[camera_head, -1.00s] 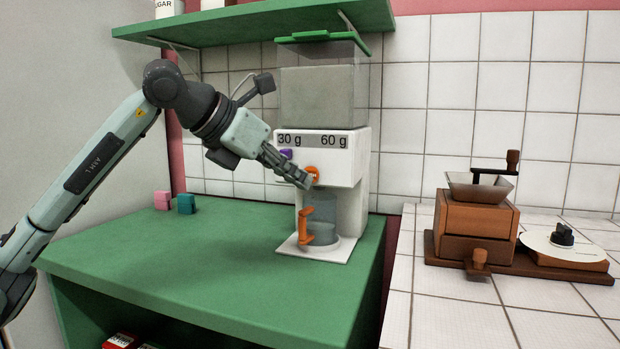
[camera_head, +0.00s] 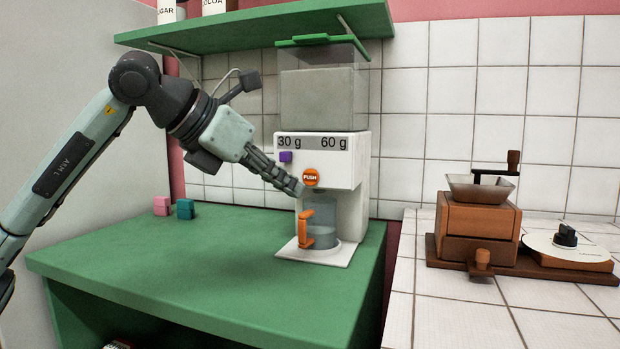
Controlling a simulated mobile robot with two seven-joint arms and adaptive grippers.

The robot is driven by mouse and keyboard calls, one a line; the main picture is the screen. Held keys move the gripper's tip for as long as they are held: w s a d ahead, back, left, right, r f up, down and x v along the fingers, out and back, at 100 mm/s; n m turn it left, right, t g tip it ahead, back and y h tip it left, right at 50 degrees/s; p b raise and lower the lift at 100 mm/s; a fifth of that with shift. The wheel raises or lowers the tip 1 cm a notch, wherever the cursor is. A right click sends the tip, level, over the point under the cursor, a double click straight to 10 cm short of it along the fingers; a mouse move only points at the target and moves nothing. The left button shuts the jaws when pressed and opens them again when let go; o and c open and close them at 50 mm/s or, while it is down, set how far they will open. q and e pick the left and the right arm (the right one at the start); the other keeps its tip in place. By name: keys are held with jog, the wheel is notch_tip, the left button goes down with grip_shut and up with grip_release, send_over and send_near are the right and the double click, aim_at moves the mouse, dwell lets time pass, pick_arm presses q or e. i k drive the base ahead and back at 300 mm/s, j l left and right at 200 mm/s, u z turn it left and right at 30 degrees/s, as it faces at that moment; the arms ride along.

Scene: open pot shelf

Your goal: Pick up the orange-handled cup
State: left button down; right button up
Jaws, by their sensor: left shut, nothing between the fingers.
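The orange-handled cup (camera_head: 323,224) is a clear cup standing upright on the white base of the dispenser (camera_head: 355,165), below its front. Its orange handle (camera_head: 306,229) faces left and toward me. The lower part of the cup looks tinted or filled; I cannot tell with what. My left gripper (camera_head: 297,189) is shut and empty, above and slightly left of the cup, just beneath the orange PUSH button (camera_head: 311,177). It is apart from the handle. My right gripper is not in view.
The green counter (camera_head: 190,270) is mostly clear; pink (camera_head: 161,206) and teal (camera_head: 184,209) blocks sit at its back left. A green shelf (camera_head: 260,22) hangs above. A wooden grinder (camera_head: 478,225) stands on the tiled counter (camera_head: 450,310) at right. A purple knob (camera_head: 285,157) is on the dispenser.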

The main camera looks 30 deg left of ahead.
aim_at(315, 227)
jog(key=k+j, duration=0.1)
jog(key=k, duration=0.9)
